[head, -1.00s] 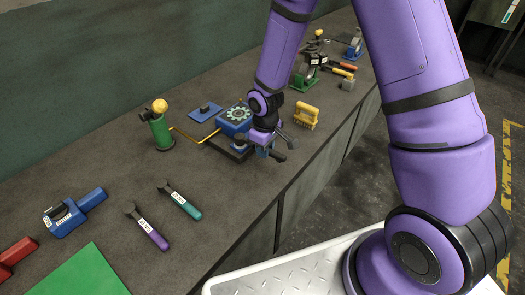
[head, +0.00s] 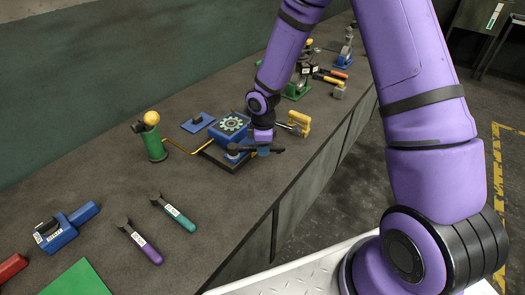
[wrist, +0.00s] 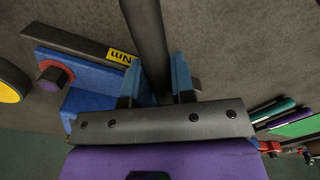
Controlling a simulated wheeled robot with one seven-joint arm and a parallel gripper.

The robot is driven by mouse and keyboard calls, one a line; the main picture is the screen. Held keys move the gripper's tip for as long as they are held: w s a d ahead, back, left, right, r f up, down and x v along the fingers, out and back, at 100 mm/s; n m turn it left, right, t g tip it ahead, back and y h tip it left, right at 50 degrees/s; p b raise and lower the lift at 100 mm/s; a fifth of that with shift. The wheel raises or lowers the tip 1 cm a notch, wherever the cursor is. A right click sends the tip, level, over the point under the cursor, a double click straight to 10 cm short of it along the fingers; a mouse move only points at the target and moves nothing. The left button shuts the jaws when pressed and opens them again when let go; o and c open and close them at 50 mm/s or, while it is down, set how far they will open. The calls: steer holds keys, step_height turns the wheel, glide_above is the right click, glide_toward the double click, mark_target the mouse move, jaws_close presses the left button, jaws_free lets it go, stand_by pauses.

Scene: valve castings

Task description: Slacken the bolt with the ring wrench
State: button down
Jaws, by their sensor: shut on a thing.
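My gripper (head: 264,150) is shut on a dark bar, which looks like the ring wrench's handle (head: 279,151). In the wrist view the handle (wrist: 147,35) stands between my blue fingers (wrist: 155,88) and runs out of the top edge.
A blue part with a red-ringed stud (wrist: 57,77) and a dark bar labelled Nm (wrist: 80,42) lie close beside my fingers. A green post (head: 154,145) stands left. Bare bench lies in front of the block.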

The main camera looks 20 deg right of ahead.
steer(key=shift+s+a+m, duration=0.2)
steer(key=shift+m, duration=0.1)
steer(key=shift+r, duration=1.5)
steer(key=shift+d, duration=0.1)
